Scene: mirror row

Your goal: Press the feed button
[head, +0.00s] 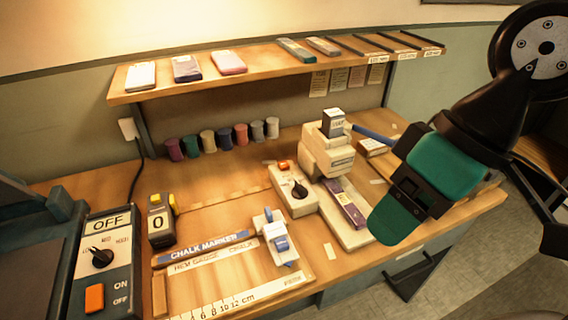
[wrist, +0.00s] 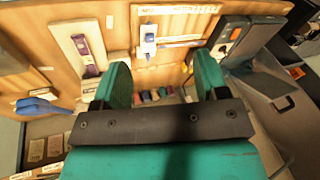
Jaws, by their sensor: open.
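No label reading "feed" is legible. A small orange button (head: 284,165) sits on a cream control box (head: 294,192) with a black knob (head: 299,189), beside a cream bench machine (head: 329,152). An orange rocker switch (head: 95,298) marked ON and OFF is on the dark panel (head: 120,250) at the left, under an OFF display. My gripper (head: 388,218) is above the bench's right front, right of the machine and apart from both controls. In the wrist view my gripper (wrist: 162,78) shows two teal fingers spread apart with nothing between them.
A purple strip (head: 344,204) lies on the machine's base. A blue-and-white clamp device (head: 276,238), a chalk marker (head: 208,246), a ruler (head: 240,298) and a yellow-topped counter (head: 160,220) stand left of it. A shelf (head: 260,69) runs above several spools. A blue handle (head: 372,134) sticks out near my arm.

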